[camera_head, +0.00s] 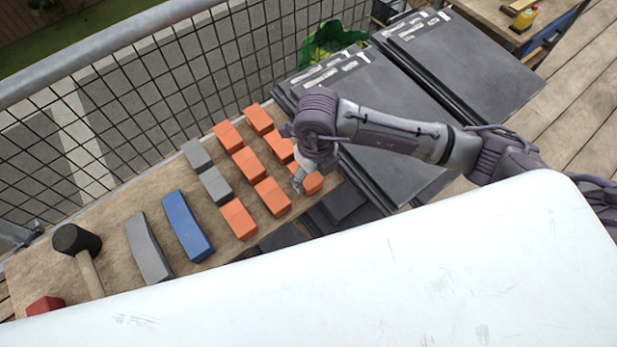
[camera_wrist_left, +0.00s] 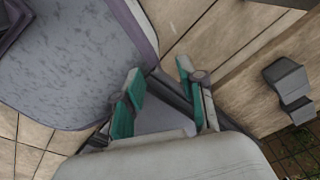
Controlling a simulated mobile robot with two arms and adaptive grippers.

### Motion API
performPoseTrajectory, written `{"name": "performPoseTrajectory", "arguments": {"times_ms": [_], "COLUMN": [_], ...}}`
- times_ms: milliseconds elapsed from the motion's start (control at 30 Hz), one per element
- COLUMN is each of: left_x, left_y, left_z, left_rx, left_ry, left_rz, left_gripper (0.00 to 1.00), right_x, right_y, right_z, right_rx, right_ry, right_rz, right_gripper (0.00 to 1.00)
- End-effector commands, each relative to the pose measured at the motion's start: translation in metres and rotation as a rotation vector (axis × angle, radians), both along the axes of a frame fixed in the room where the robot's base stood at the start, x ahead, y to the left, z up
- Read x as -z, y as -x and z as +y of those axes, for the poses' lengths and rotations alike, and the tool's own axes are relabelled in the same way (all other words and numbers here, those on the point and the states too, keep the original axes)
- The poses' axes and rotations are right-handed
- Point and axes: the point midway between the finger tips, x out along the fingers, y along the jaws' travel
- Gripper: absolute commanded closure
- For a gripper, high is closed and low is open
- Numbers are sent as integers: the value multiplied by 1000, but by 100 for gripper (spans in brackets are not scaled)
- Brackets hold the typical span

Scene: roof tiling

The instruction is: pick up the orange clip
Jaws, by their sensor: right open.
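Several orange clips stand in rows on a wooden bench, among them a front-left one (camera_head: 238,220), a middle one (camera_head: 272,196) and a back one (camera_head: 258,119). My right gripper (camera_head: 298,182) is open, pointing down at the right end of the rows. It is beside or over the rightmost orange clip (camera_head: 313,184) and partly covers it. I cannot tell whether they touch. My left gripper (camera_wrist_left: 157,82) shows in the left wrist view with its teal-padded fingers apart and nothing between them. No orange clip shows in that view.
Grey clips (camera_head: 215,186), a blue piece (camera_head: 187,226), a long grey piece (camera_head: 148,248) and a mallet (camera_head: 78,240) share the wooden bench (camera_head: 120,210). A mesh fence (camera_head: 150,90) runs behind. Dark tile stacks (camera_head: 375,110) stand to the right. A white surface fills the foreground.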

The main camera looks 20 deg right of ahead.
Motion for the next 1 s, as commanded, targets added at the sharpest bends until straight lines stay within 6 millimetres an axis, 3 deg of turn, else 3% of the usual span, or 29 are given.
{"name": "performPoseTrajectory", "arguments": {"times_ms": [300, 600, 900, 967, 1000], "left_x": [-11, -11, -11, -11, -11], "left_y": [0, 0, 0, 0, 0], "left_z": [0, 0, -1, -1, -1], "left_rx": [0, 0, 1, 1, 1], "left_ry": [0, 0, 1, 1, 1], "left_rz": [-1, -1, 0, -1, -1], "left_gripper": [60, 60, 60, 60, 60], "right_x": [43, 47, 47, 47, 47], "right_y": [-1, -2, -2, -2, -2], "right_z": [3, 3, 3, 3, 3], "right_rx": [0, 0, 0, 0, 0], "right_ry": [0, 0, 0, 0, 0], "right_rz": [2, 1, 1, 0, 0], "right_gripper": [21, 22, 72, 82, 83]}}
